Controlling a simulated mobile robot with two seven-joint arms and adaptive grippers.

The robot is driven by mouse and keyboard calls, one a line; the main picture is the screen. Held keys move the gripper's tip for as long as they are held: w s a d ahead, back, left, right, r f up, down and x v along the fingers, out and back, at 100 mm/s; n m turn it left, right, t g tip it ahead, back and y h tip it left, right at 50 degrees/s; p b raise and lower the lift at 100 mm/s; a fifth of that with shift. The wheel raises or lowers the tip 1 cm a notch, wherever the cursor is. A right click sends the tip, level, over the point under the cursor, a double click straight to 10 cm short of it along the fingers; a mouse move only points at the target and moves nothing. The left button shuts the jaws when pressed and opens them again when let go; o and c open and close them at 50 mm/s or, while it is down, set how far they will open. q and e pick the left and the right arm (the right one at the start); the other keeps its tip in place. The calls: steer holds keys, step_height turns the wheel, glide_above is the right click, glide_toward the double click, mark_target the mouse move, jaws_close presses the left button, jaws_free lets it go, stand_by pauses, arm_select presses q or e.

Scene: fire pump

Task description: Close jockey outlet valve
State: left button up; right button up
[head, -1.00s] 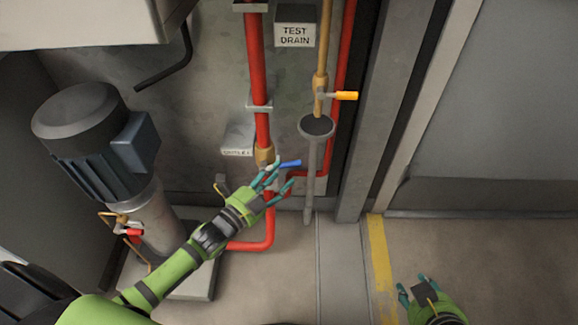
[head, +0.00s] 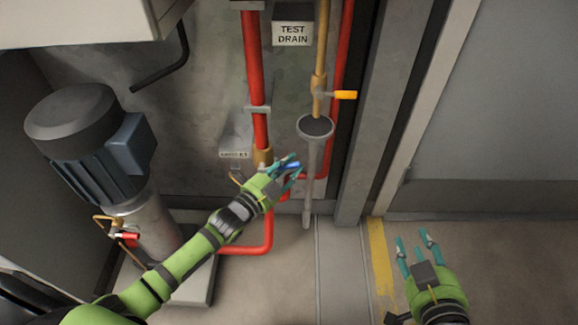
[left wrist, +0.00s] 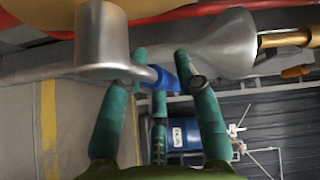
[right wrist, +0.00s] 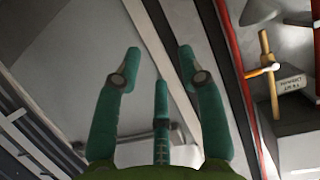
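The outlet valve's blue handle (head: 291,165) sits on the red pipe (head: 259,125), below the small "OUTLET" sign (head: 235,154). My left gripper (head: 287,168) is at this handle, with its fingers spread to both sides of it. In the left wrist view the blue grip (left wrist: 164,77) shows between the fingertips of my open left gripper (left wrist: 162,62). I cannot tell whether the fingers touch it. My right gripper (head: 417,245) is open and empty, over the floor at the right.
A yellow-handled valve (head: 345,95) and a grey drain funnel (head: 316,128) stand just right of the outlet pipe. A pump motor (head: 90,135) with a red-handled valve (head: 128,236) stands at the left. The floor at the right is clear.

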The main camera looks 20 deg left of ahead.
arm_select(q)
jaws_close()
steer(key=shift+f+m+p, duration=0.15)
steer(key=shift+m+p, duration=0.15)
steer(key=shift+p, duration=0.4)
steer(key=f+m+g+y+p, duration=0.1)
steer(key=p, duration=0.1)
steer(key=shift+f+m+g+p, duration=0.3)
steer(key=shift+f+m, duration=0.05)
steer(key=shift+m, duration=0.05)
arm_select(e)
steer(key=s+d+f+m+g+h, duration=0.1)
steer(key=s+d+f+g+h, duration=0.2)
steer(key=s+d+f+g, duration=0.3)
steer(key=s+f+g, duration=0.4)
steer(key=s+f, duration=0.2)
steer(key=f, duration=0.1)
steer(key=shift+s+f, duration=0.3)
arm_select(q)
steer(key=o, duration=0.8)
jaws_free()
